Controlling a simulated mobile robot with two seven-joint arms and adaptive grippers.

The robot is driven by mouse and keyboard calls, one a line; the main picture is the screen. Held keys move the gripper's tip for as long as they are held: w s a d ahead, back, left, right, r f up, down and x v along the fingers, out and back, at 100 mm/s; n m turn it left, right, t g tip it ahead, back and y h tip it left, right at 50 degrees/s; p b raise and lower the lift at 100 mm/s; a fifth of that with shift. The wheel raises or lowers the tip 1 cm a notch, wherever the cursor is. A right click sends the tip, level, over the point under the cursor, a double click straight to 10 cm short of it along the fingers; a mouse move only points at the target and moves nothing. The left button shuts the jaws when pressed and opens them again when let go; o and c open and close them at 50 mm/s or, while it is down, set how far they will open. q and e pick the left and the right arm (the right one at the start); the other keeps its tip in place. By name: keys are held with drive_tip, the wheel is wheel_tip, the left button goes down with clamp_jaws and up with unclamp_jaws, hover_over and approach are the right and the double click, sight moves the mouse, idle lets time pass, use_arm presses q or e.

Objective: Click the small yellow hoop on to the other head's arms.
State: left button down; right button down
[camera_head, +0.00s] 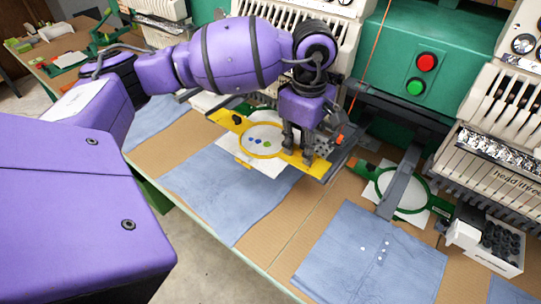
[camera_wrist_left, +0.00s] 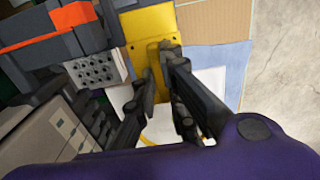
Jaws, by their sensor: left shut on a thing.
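The small yellow hoop (camera_head: 263,156) has white cloth with small coloured marks in it and flat yellow brackets on either side. My left gripper (camera_head: 298,152) reaches down from above and is shut on the hoop's bracket on its right side. In the left wrist view the fingers (camera_wrist_left: 160,72) close on a yellow bracket (camera_wrist_left: 152,25). The hoop is above a blue denim piece, beside a dark machine arm (camera_head: 341,158) with an orange tab. Whether hoop and arm touch is hidden by the gripper. My right gripper is not in view.
A green hoop (camera_head: 424,200) sits at the head to the right, with a grey arm (camera_head: 401,184) across it. Denim pieces (camera_head: 365,262) lie on the tan table. A box of black spools (camera_head: 500,240) stands at right. A green housing (camera_head: 400,40) has red and green buttons.

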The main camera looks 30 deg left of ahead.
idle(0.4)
use_arm(q)
drive_tip(key=c, duration=1.7)
unclamp_jaws()
drive_tip(key=shift+c, duration=0.2)
drive_tip(key=shift+d, duration=0.1)
drive_tip(key=shift+r, duration=0.15)
wheel_tip(320, 180, up, 12)
drive_tip(key=shift+f, duration=0.2)
